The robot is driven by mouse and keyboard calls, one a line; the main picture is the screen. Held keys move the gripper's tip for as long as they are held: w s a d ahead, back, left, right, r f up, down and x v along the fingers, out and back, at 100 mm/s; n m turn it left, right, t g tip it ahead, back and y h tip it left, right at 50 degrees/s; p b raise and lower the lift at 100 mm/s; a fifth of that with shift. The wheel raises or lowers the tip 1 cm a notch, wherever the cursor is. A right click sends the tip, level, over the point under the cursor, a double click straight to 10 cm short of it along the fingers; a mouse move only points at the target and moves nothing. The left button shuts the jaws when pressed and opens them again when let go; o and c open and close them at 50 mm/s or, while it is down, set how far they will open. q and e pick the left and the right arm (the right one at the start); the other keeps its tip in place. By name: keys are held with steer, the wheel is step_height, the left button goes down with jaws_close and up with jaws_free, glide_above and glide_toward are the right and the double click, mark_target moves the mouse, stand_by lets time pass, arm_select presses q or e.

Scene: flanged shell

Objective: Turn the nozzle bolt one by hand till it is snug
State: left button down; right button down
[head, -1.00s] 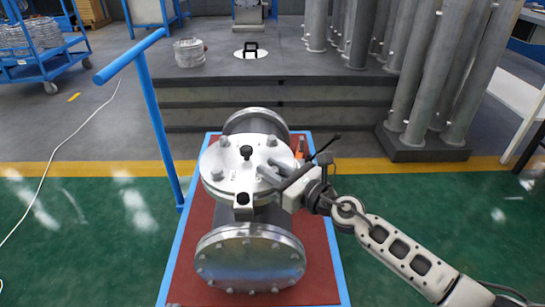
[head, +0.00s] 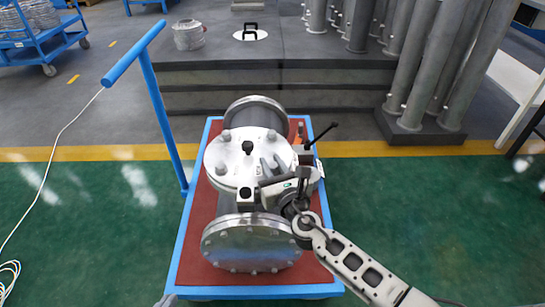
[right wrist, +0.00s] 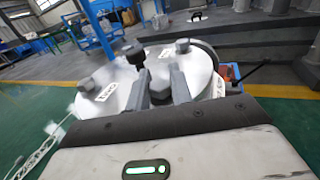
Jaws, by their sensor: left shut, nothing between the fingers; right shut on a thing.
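The grey metal flanged shell (head: 252,243) rests on the cart, its round bolted cover (head: 232,178) facing up. Bolt heads stand around the cover, such as one at the front left (head: 221,168), and a black knob (head: 247,148) is near its middle. My right gripper (head: 270,163) reaches in from the right, low over the cover's right front, shut on a bolt there.
The blue-edged cart (head: 186,255) has a red-brown top and a tall blue handle (head: 165,115) at the left. A black lever (head: 322,132) and an orange item (head: 300,132) are behind the gripper.

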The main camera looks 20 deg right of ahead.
steer(key=m+h, duration=0.1)
steer(key=h, duration=0.1)
steer(key=shift+r+m+h, duration=0.15)
steer(key=shift+m+h, duration=0.25)
arm_select(q)
steer(key=shift+a+r+p, duration=0.25)
steer(key=shift+r+p, duration=0.05)
steer(key=shift+r, duration=0.45)
arm_select(e)
steer(key=shift+m+h, duration=0.3)
steer(key=shift+h, duration=0.2)
arm_select(q)
steer(key=shift+r, duration=0.1)
arm_select(e)
steer(key=shift+h, duration=0.3)
steer(key=c, duration=1.2)
jaws_free()
steer(key=shift+c, duration=0.2)
arm_select(q)
steer(key=shift+s, duration=0.1)
arm_select(e)
steer(key=shift+s, duration=0.1)
